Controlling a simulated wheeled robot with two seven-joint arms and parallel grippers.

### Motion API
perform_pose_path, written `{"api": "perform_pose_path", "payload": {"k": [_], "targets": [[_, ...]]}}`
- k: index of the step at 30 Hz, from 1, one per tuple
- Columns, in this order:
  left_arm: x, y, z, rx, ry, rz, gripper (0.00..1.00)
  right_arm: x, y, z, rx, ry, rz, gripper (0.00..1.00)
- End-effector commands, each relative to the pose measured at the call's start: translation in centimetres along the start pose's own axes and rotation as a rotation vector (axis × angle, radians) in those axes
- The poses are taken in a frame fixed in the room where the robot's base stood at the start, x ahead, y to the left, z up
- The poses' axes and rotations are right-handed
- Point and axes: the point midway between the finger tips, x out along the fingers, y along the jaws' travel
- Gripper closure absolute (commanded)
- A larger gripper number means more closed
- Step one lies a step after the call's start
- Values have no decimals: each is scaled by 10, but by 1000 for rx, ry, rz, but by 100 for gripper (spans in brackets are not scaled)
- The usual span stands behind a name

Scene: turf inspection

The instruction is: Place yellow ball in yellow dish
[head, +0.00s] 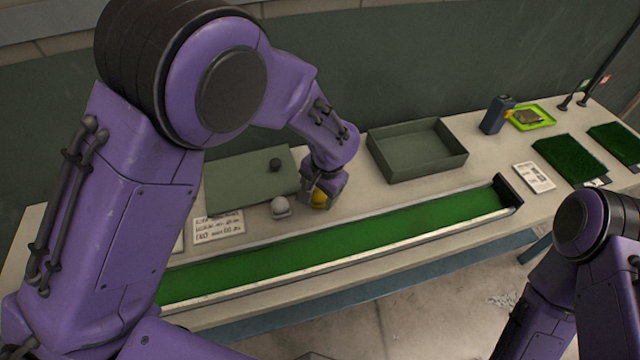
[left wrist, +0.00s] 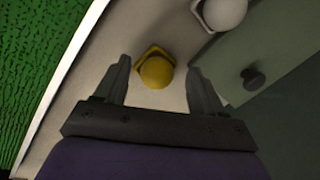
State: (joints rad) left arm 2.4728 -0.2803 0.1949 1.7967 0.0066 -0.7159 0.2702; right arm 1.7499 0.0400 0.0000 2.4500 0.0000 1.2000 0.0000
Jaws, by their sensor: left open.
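The yellow ball (head: 319,199) is low at my left gripper's fingers, on the table behind the green turf strip. In the left wrist view the yellow ball (left wrist: 157,72) appears to sit in the small yellow dish (left wrist: 152,50), whose angular rim shows around its far side. My left gripper (left wrist: 159,67) is open, with one finger on each side of the ball and visible gaps between. In the head view the left gripper (head: 323,188) hides most of the dish. Part of my right arm shows at the right edge, but its gripper is out of view.
A white ball (head: 280,207) in a pale holder stands just left of the yellow ball. A grey-green lidlike board (head: 235,185) with a dark knob lies behind it. An open tray (head: 462,155) stands right. The turf channel (head: 380,240) runs along the front.

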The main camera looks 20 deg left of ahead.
Motion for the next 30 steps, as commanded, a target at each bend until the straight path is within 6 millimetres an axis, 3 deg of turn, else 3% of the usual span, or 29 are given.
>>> {"api": "perform_pose_path", "payload": {"k": [9, 15, 30], "targets": [[-75, 0, -1, -2, 6, 0, 31, 5, 0, 2, 0, 0, 0, 57], [-111, 0, -1, -1, 3, 0, 31, 6, 0, 2, 0, 0, 0, 57], [-117, 1, -1, -1, 0, 3, 31, 6, 0, 2, 0, 0, 0, 57]]}}
